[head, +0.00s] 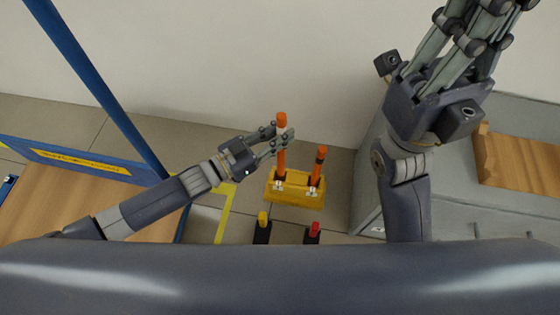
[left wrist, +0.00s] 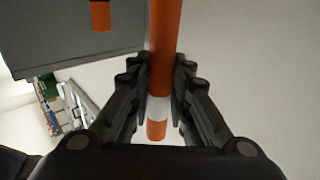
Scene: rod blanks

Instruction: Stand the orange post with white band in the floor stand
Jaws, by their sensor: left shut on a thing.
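The orange post with white band (head: 282,158) stands roughly upright in my left gripper (head: 281,141), which is shut on it near its top. The left wrist view shows the post (left wrist: 165,45) between the fingers (left wrist: 160,95), with the white band close to the orange end. In the head view its lower end meets the left socket of the yellow floor stand (head: 296,205); I cannot tell how deep it sits. My right gripper (head: 455,65) is raised at the upper right, its fingertips cut off by the frame edge.
An orange post with dark band (head: 317,170) stands in the stand's right socket. In front are a yellow-topped (head: 262,219) and a red-topped (head: 314,229) dark item. A blue-framed wooden table (head: 60,200) is at left, a grey cabinet (head: 450,195) at right, a wall behind.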

